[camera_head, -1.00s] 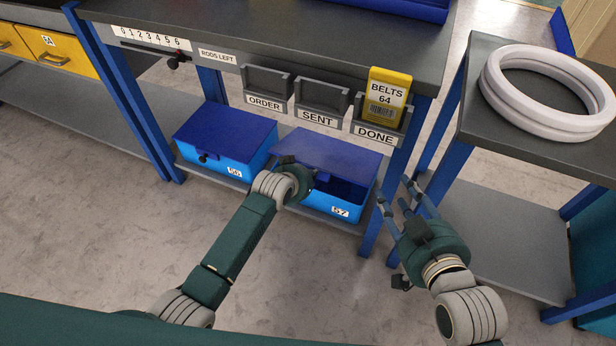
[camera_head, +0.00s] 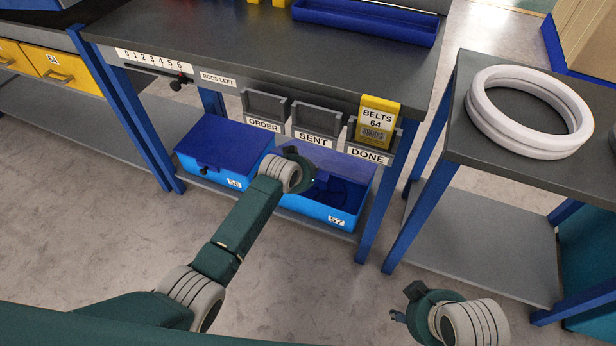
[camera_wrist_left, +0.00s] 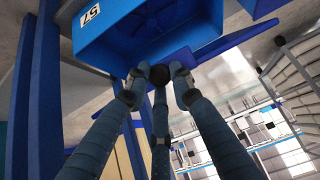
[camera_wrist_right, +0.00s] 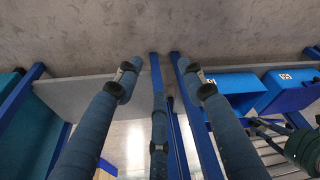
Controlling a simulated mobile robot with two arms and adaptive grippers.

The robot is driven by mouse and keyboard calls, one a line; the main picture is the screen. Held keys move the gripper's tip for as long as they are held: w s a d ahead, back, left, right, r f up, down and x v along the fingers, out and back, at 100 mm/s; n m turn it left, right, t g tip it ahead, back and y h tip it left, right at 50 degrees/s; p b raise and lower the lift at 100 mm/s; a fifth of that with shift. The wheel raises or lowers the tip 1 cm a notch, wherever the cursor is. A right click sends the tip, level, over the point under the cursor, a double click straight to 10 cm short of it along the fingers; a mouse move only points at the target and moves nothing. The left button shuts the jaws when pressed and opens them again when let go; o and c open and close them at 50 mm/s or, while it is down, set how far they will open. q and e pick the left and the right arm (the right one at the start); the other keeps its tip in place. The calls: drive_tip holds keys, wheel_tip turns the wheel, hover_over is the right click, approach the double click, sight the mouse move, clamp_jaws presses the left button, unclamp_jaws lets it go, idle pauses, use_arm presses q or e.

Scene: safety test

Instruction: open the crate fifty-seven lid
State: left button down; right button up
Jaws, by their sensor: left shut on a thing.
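Crate fifty-seven (camera_head: 312,207) is a light blue box on the low shelf, with a "57" label on its front. Its dark blue lid (camera_head: 346,166) is tilted up at the back, and part of the crate's inside shows. My left gripper (camera_head: 308,168) is at the lid; its fingertips are hidden in the head view. In the left wrist view, its fingers (camera_wrist_left: 158,76) are closed around the lid's dark round knob (camera_wrist_left: 160,75). My right gripper (camera_wrist_right: 155,70) is spread open and empty; the head view shows mainly its wrist, low on the right.
Crate fifty-six (camera_head: 215,170) stands closed to the left. Above the crates are the bench top (camera_head: 270,40) and bins marked ORDER, SENT and DONE; a yellow BELTS card (camera_head: 377,122) sits in DONE. A side table (camera_head: 460,135) at right holds white rings (camera_head: 530,110).

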use_arm(q)
drive_tip(key=shift+w+d+r, duration=0.2)
drive_tip(key=shift+w+r, duration=0.2)
drive_tip(key=shift+r, duration=0.2)
use_arm(e)
drive_tip(key=shift+w, duration=0.1)
use_arm(q)
drive_tip(key=shift+w+r+p, duration=0.1)
drive_tip(key=shift+r+p, duration=0.05)
drive_tip(key=shift+p, duration=0.15)
use_arm(e)
drive_tip(key=shift+f, duration=0.1)
use_arm(q)
drive_tip(key=c, duration=1.5)
unclamp_jaws()
drive_tip(key=v, duration=1.2)
